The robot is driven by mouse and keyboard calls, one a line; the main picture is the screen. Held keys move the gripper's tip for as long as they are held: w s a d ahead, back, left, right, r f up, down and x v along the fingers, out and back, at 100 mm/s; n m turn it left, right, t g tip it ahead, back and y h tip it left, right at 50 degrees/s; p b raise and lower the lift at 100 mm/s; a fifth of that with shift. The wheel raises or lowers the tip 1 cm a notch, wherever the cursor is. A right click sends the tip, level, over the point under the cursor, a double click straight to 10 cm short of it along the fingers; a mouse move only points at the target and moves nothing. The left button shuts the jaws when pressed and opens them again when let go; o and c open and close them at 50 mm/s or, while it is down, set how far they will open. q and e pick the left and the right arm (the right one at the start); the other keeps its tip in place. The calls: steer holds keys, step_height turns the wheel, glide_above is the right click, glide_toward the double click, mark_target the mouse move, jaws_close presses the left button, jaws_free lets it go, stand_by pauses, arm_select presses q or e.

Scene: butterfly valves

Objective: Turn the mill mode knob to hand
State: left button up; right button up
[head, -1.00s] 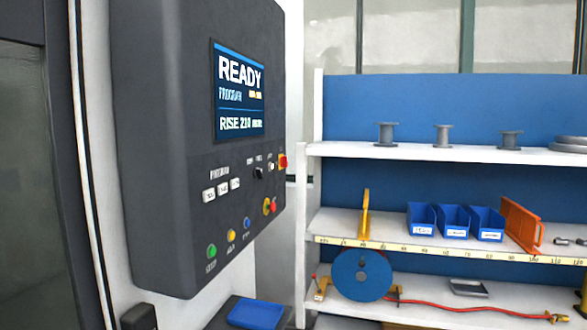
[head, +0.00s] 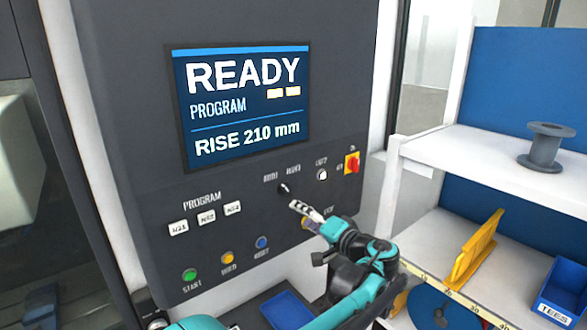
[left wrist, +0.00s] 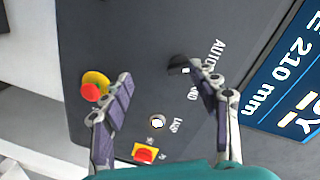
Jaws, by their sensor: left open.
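The mode knob (head: 283,189) is a small black selector on the dark control panel (head: 150,130), below the screen. In the left wrist view the knob (left wrist: 180,64) lies close to the right-hand fingertip, with AUTO lettering beside it and a second label partly covered by that finger. I cannot tell clearly which label its pointer faces. My left gripper (head: 305,211) is just below and right of the knob in the head view. In the left wrist view its two fingers (left wrist: 160,76) are spread apart with nothing held. My right gripper is not in view.
A red and yellow emergency button (left wrist: 94,86) and a white lamp button (left wrist: 157,122) are close to my fingers. A red and yellow switch (head: 352,162) sits at the panel's right. Green start button (head: 190,275) is lower left. White shelves (head: 500,165) stand at right.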

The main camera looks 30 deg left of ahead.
mark_target(290, 191)
arm_select(q)
steer(key=shift+y, duration=0.6)
steer(key=w+a+r, duration=0.1)
steer(key=w+a+r+p, duration=0.1)
steer(key=a+r, duration=0.1)
steer(key=shift+w+a+r, duration=0.1)
steer(key=shift+w+r, duration=0.1)
steer(key=shift+w, duration=0.05)
steer(key=x, duration=0.4)
steer(key=shift+w, duration=0.2)
steer(key=c, duration=0.3)
steer(key=shift+f, duration=0.1)
steer(key=c, duration=0.9)
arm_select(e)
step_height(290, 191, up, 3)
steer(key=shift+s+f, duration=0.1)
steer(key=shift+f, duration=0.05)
